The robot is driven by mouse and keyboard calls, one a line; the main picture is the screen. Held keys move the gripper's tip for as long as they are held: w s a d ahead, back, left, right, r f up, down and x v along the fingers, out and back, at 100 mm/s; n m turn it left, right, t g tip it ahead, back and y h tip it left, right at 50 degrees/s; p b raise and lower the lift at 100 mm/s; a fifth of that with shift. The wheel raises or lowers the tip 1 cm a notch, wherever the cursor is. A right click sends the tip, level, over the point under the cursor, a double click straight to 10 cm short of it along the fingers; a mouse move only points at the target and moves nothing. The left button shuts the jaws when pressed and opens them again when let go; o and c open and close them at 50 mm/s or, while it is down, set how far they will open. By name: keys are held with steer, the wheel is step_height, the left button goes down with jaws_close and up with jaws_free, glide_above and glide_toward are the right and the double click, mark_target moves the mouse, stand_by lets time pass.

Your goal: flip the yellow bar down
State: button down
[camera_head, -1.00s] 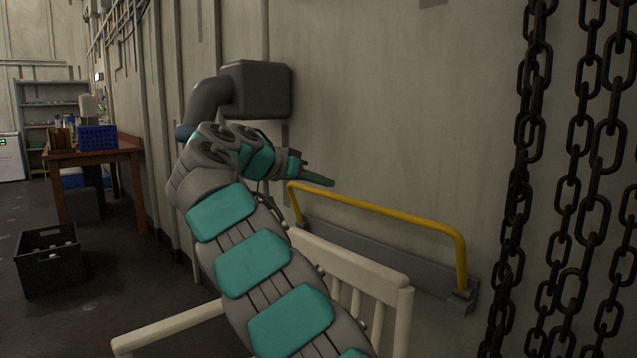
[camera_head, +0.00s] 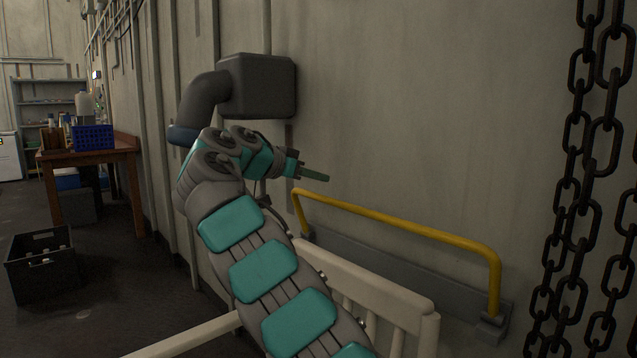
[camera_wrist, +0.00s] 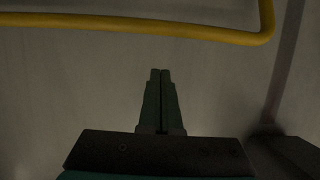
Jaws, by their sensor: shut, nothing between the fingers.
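The yellow bar (camera_head: 400,224) is a bent tube on a grey wall bracket (camera_head: 400,275), at the right of the head view. It stands up from the bracket, with both ends on it. It also crosses the top of the wrist view (camera_wrist: 140,24), bending up at the right. My gripper (camera_head: 327,178) is shut and empty, just above the bar's left corner in the head view. In the wrist view its fingertips (camera_wrist: 160,72) are together, with a clear gap to the bar. Whether it is nearer or farther from the wall than the bar is hard to tell.
A white chair or railing with slats (camera_head: 375,283) stands in front of the bracket. Dark chains (camera_head: 600,140) hang at the right. A dark box with a pipe (camera_head: 257,86) is on the wall above my gripper. A black crate (camera_head: 42,265) and wooden table (camera_head: 95,153) are at the left.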

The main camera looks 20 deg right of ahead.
mark_target(330, 199)
steer(key=x, duration=0.8)
steer(key=shift+d+f, duration=0.1)
steer(key=shift+d, duration=0.15)
steer(key=a, duration=0.1)
steer(key=s+a+f, duration=0.1)
steer(key=a, duration=0.1)
steer(key=shift+a+f, duration=0.15)
steer(key=shift+f, duration=0.1)
steer(key=shift+s+a+f, duration=0.1)
steer(key=shift+a+f, duration=0.05)
steer(key=shift+f, duration=0.1)
steer(key=shift+b, duration=0.3)
